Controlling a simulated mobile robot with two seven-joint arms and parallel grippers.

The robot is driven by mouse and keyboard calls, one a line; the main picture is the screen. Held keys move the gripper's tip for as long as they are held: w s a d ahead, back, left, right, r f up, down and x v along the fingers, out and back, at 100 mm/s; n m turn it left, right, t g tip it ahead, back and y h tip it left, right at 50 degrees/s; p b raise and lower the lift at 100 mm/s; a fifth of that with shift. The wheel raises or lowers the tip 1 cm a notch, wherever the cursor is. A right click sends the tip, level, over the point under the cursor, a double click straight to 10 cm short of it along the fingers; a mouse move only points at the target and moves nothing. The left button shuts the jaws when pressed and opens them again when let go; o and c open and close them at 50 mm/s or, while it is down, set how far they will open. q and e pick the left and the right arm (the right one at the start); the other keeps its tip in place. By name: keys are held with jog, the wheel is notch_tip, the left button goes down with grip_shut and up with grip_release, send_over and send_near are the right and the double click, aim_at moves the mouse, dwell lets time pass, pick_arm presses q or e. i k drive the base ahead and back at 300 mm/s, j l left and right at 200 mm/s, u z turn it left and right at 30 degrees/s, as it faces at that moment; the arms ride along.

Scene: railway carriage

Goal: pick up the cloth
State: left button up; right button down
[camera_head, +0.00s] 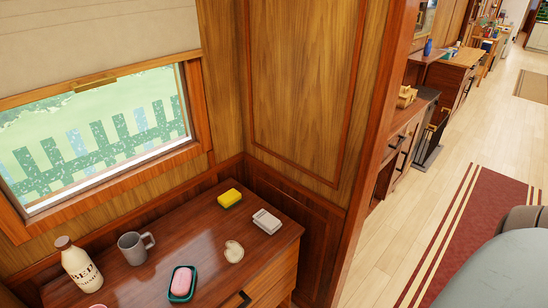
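A small grey-and-white folded item (267,221), which looks like a folded cloth, lies on the brown wooden tabletop (207,250) near its right edge. Its exact nature is hard to tell at this size. Neither of my grippers is in view, and nothing touches the folded item.
A yellow sponge (230,199) lies behind and left of it, and a small cream object (234,251) in front. A pink soap in a teal dish (181,283), a grey mug (135,247) and a cream bottle (80,265) stand further left. Wood panelling (300,80) rises behind.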

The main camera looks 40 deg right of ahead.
aim_at(269, 224)
jog(key=z, duration=1.15)
